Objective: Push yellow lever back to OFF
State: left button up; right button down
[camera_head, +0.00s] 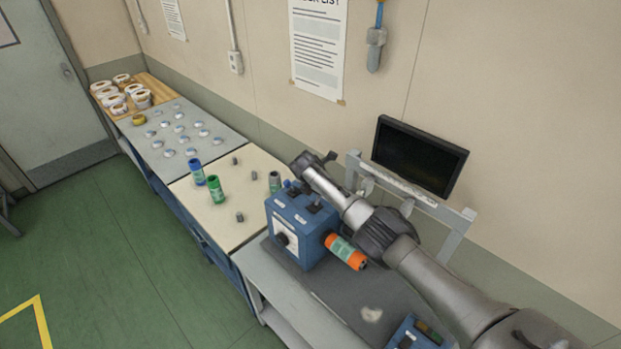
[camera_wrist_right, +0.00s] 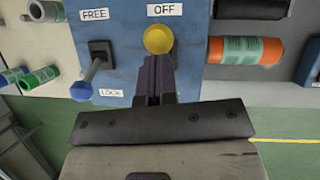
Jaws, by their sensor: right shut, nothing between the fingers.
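The yellow lever (camera_wrist_right: 158,40) shows in the right wrist view as a round yellow knob just below the OFF label (camera_wrist_right: 165,9) on the blue box (camera_wrist_right: 122,62). My right gripper (camera_wrist_right: 155,62) is shut with nothing in it, its fingertips right at the knob's lower edge; I cannot tell whether they touch. In the head view my right gripper (camera_head: 312,164) is above the top of the blue box (camera_head: 312,252), and the yellow lever is not clearly visible there. My left gripper is not in view.
A blue-knobbed lever (camera_wrist_right: 82,90) sits left of the fingers, its knob by the LOCK label. A monitor (camera_head: 418,156) stands behind my right arm. A cream table (camera_head: 225,225) holds blue and green rolls.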

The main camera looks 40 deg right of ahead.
jog(key=a+p+v, duration=0.1)
jog(key=p+v, duration=0.2)
jog(key=v, duration=0.9)
jog(key=shift+a+p, duration=0.2)
jog(key=shift+p, duration=0.15)
